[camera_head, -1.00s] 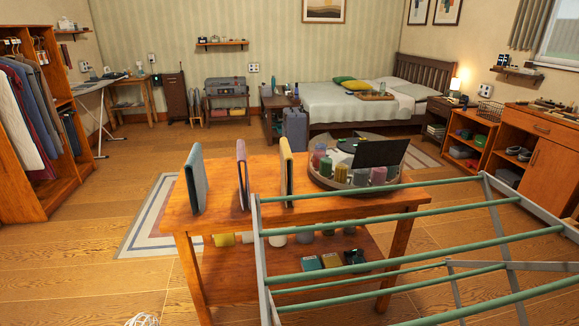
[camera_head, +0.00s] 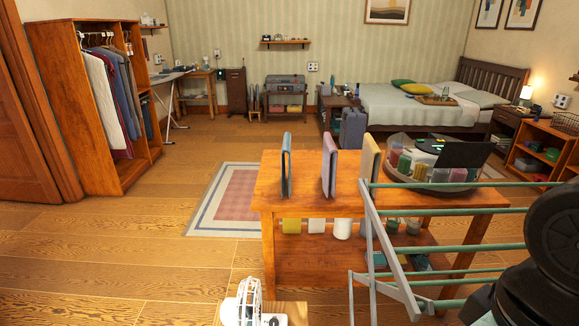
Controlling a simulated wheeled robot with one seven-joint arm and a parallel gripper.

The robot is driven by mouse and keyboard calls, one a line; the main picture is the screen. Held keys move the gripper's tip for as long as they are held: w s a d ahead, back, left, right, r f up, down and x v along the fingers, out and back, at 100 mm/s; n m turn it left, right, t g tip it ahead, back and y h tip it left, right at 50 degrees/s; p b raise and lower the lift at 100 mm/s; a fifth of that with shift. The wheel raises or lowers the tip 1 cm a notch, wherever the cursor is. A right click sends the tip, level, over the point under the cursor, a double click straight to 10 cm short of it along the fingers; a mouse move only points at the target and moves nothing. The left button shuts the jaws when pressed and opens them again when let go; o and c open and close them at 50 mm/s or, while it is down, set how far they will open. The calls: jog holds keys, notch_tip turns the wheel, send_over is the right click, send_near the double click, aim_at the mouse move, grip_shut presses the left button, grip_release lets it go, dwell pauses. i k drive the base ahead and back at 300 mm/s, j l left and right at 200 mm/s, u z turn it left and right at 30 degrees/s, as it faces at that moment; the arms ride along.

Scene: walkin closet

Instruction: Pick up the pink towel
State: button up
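The pink towel (camera_head: 329,166) stands upright as a thin folded slab on the wooden table (camera_head: 300,203). A grey-blue towel (camera_head: 286,166) stands to its left and a yellowish one (camera_head: 369,160) to its right, with gaps between them. Dark parts of my arm show at the right edge, in front of the drying rack. My gripper is not in view.
A drying rack (camera_head: 440,213) with green bars stands in front of the table's right part. A round tray (camera_head: 428,186) with rolled items and a dark panel is on the table. A white fan-like object (camera_head: 245,305) is at the bottom. Floor at left is clear.

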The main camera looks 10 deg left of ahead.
aim_at(329, 164)
jog(key=j+u, duration=0.1)
jog(key=u, duration=1.3)
jog(key=i+j+u, duration=0.15)
jog(key=j, duration=0.35)
jog(key=i+j+u, duration=0.15)
jog(key=j, duration=0.3)
jog(key=i+j+u, duration=0.1)
jog(key=i+j, duration=0.25)
jog(key=i+j+u, duration=0.15)
jog(key=j, duration=0.35)
jog(key=i+z, duration=0.1)
jog(key=i, duration=0.35)
jog(key=i+j+z, duration=0.15)
jog(key=i, duration=0.35)
jog(key=i+j+z, duration=0.1)
jog(key=i, duration=0.35)
jog(key=i+j+z, duration=0.15)
jog(key=i, duration=0.3)
jog(key=i+j+z, duration=0.1)
jog(key=i, duration=0.4)
jog(key=i+l+z, duration=0.15)
jog(key=i+z, duration=0.75)
jog(key=i+j+z, duration=0.15)
jog(key=i+z, duration=0.3)
jog(key=i+j+z, duration=0.3)
jog(key=i+z, duration=0.15)
jog(key=i+l+z, duration=0.2)
jog(key=i+z, duration=0.15)
jog(key=i+l+z, duration=0.1)
jog(key=i+z, duration=0.6)
